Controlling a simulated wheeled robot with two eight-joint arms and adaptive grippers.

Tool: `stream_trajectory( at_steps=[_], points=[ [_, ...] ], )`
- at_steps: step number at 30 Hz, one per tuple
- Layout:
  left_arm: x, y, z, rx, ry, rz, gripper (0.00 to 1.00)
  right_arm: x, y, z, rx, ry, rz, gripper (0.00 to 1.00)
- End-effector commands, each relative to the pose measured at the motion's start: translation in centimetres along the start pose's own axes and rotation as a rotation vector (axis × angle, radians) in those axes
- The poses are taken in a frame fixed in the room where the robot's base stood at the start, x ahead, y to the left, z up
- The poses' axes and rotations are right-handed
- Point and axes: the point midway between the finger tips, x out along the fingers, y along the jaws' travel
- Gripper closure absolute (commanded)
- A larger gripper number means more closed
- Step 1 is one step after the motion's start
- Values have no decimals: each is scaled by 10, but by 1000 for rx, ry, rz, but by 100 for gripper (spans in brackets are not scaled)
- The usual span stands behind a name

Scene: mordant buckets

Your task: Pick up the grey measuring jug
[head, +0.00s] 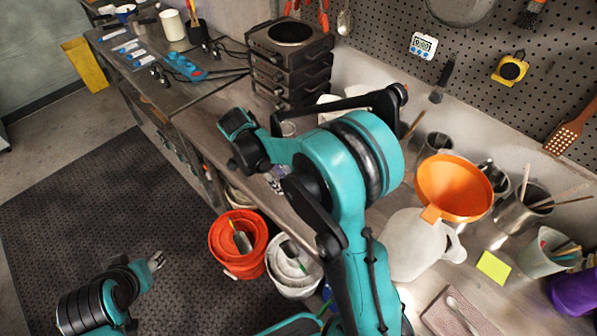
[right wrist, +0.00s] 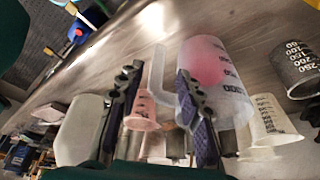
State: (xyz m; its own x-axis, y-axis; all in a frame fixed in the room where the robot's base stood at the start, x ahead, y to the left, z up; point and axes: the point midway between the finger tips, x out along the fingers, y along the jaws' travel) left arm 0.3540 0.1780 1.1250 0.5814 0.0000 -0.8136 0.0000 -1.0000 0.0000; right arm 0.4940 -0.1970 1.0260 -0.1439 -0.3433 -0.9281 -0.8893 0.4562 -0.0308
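A dark grey measuring jug (right wrist: 297,72) with white markings is at the right edge of the right wrist view, partly cut off. It is outside my right gripper (right wrist: 160,112), beyond the right-hand finger. The right gripper is open, its two fingers apart. A translucent jug (right wrist: 232,82) with dark markings and a pinkish patch shows behind the right-hand finger, and its handle shows between the fingers; contact cannot be told. In the head view my right arm hides most of this bench area, and I cannot make out the grey jug. My left gripper (head: 156,262) is low over the floor mat, away from the bench.
An orange funnel (head: 455,187), a pale jug-like container (head: 415,245) and metal pots (head: 518,212) crowd the bench at right. Stacked hotplates (head: 290,60) stand at the back. Orange (head: 226,257) and white (head: 292,284) buckets stand below the bench edge.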

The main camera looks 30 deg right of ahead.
Motion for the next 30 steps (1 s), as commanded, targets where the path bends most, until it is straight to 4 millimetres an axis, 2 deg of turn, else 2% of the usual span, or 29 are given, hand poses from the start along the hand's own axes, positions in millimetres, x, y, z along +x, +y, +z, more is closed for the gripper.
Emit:
stream_trajectory(
  at_steps=[5, 19, 28, 29, 30],
  points=[
    [1, 0, 1, 0, 0, 0, 57, 13, -1, 2, 43, 16, 9, 64],
    [15, 0, 11, 0, 0, 0, 57, 76, 2, -2, 41, 14, 8, 64],
    [15, 0, 11, 0, 0, 0, 57, 80, 2, -3, 40, 14, 7, 64],
    [15, 0, 11, 0, 0, 0, 57, 80, 2, -3, 40, 14, 7, 69],
    [15, 0, 11, 0, 0, 0, 57, 80, 2, -3, 40, 14, 7, 80]
  ],
)
